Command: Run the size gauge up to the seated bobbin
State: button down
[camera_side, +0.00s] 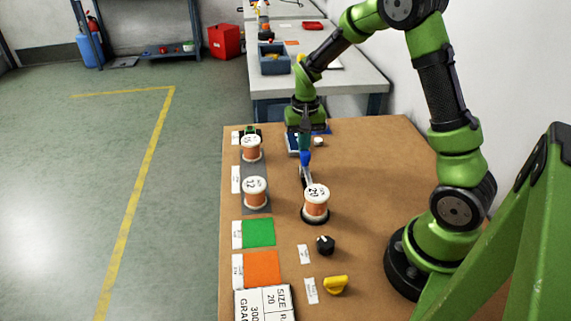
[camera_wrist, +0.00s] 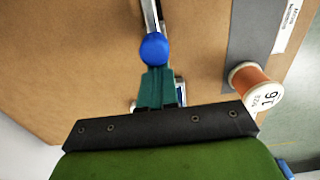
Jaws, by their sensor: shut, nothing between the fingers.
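The seated bobbin (camera_side: 316,205), copper-wound with a white top marked 20, stands upright on a dark round base. The size gauge is a narrow grey rail (camera_side: 306,175) with a blue knob (camera_side: 305,158); the rail runs toward the bobbin's far side. Whether anything on it touches the bobbin I cannot tell. My gripper (camera_side: 304,143) is shut and empty, its teal fingers just behind the blue knob, on the side away from the bobbin. In the wrist view the fingertips (camera_wrist: 157,71) meet or nearly meet the knob (camera_wrist: 154,49), with the rail (camera_wrist: 150,14) beyond; the seated bobbin is out of that view.
Two more bobbins stand on a grey strip to the left, one marked 16 (camera_wrist: 252,83) and one marked 12 (camera_side: 255,193).

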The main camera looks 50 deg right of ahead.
jog(key=shift+s+a, duration=0.75)
jog(key=shift+a, duration=0.05)
jog(key=shift+d, duration=0.1)
jog(key=shift+w+d, duration=0.5)
jog(key=shift+w, duration=0.05)
notch_tip(320, 180, up, 7)
dwell(0.6)
jog(key=s+a+r+n+t+y, duration=0.2)
jog(key=s+a+r+n+t, duration=0.3)
jog(key=s+a+r, duration=0.7)
jog(key=shift+s+a+t, duration=0.9)
jog(key=shift+s+t, duration=0.2)
jog(key=shift+s, duration=0.15)
